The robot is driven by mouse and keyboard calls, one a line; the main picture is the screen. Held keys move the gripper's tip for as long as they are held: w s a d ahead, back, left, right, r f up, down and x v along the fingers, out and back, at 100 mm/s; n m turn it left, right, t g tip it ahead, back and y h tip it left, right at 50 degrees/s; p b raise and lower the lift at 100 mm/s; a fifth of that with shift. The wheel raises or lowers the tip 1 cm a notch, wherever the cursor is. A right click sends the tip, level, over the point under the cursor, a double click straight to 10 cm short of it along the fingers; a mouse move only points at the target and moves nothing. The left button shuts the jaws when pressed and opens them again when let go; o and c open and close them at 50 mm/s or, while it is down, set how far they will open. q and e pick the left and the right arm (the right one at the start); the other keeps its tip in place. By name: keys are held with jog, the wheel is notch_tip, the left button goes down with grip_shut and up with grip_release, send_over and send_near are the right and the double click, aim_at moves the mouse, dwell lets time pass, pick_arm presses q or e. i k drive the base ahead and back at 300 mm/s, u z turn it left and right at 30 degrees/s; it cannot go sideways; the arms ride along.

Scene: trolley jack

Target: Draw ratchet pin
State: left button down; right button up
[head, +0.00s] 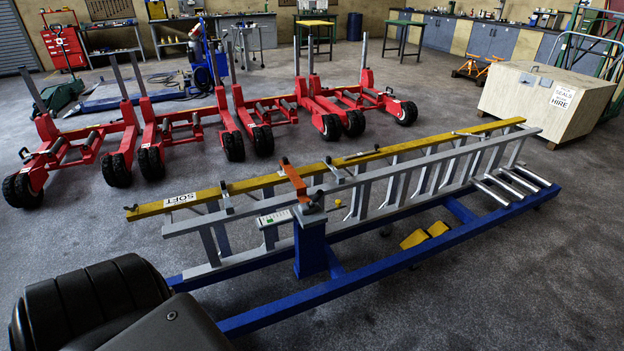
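A long trolley jack stands in front of me. It has a blue base frame (420,257), grey ladder-like rails (245,216) and a yellow beam (240,187) along the far side. A short blue post (310,250) rises near its left end, with an orange bar (294,182) above. A small yellow knob (339,203) shows just right of the post top. I cannot tell whether it is the ratchet pin; no other part is clearly the pin. Neither of my grippers is visible, and nothing is seen touching the jack.
Several red wheeled stands (195,120) fill the floor behind. Two yellow wedges, one nearer (415,239) and one farther (438,229), lie by the blue frame. A wooden crate (540,100) stands at back right. Dark rounded parts, likely mine, cover the lower left. Floor at right front is clear.

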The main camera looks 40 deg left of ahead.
aim_at(338, 202)
jog(key=u, duration=0.2)
jog(key=i, duration=1.15)
jog(key=u, duration=0.15)
